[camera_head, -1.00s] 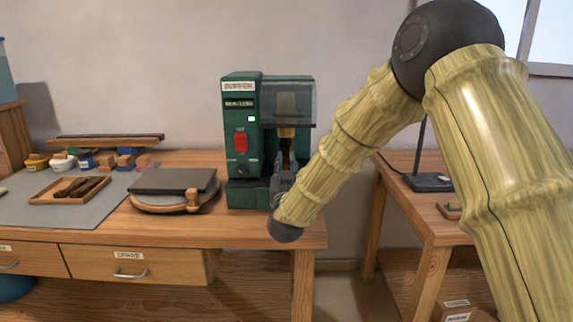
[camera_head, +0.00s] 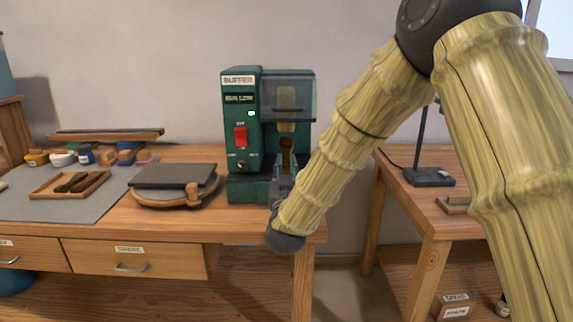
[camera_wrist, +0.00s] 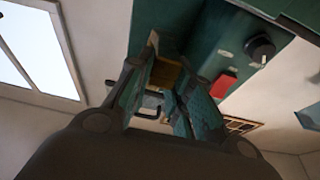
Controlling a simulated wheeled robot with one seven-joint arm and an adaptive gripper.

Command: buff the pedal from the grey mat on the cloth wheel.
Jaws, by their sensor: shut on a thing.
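My gripper (camera_head: 283,182) is in front of the buffer, below the shield, shut on a brass-coloured piece, likely the pedal (camera_head: 287,153). The piece stands upright beneath the shield, apart from the pale shape as far as I can see. In the wrist view the piece (camera_wrist: 166,73) shows between the fingers (camera_wrist: 168,90). The grey mat (camera_head: 95,207) lies at left.
A wooden tray (camera_head: 42,190) with dark pieces lies on the mat, with several small pots behind it. A dark flat slab (camera_head: 172,175) on a round base stands left of the buffer. A second table (camera_head: 420,225) with a lamp base (camera_head: 428,177) is at right, across a gap.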

